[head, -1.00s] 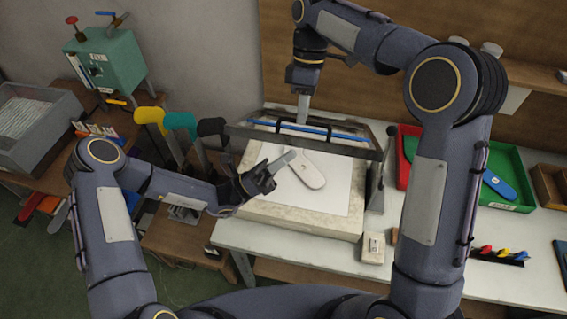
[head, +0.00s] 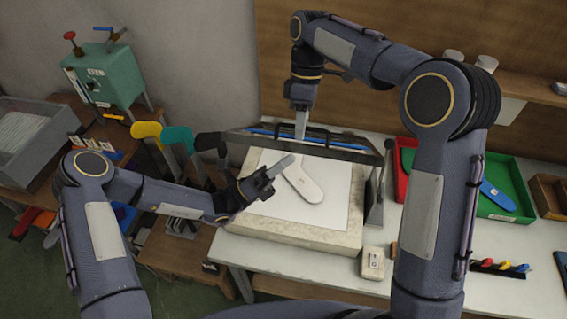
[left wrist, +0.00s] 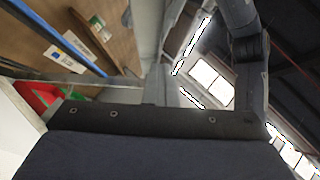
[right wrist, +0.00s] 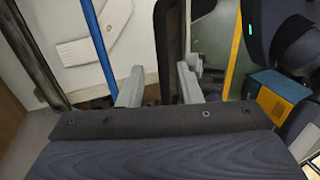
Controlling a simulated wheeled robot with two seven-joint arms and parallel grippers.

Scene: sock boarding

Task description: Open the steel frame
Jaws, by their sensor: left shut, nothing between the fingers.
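The steel frame (head: 340,153) is dark, with a blue bar (head: 262,132) along it. It stands raised, steeply tilted, over the back of the pale press bed (head: 245,215). My right gripper (head: 300,132) points down at the frame's upper edge. In the right wrist view its fingers (right wrist: 157,90) are apart, with a dark bar (right wrist: 172,40) between them; the blue bar (right wrist: 101,45) runs to the left. I cannot see firm contact. My left gripper (head: 286,163) is shut and empty above the bed, in front of the frame; its closed fingers show in the left wrist view (left wrist: 157,85).
A white foot-shaped board (head: 305,185) lies on the bed's white sheet. A small pale block (head: 373,263) sits at the front. Red and green trays (head: 510,170) are at right. Yellow, teal and black upright forms (head: 178,138) stand left of the bed.

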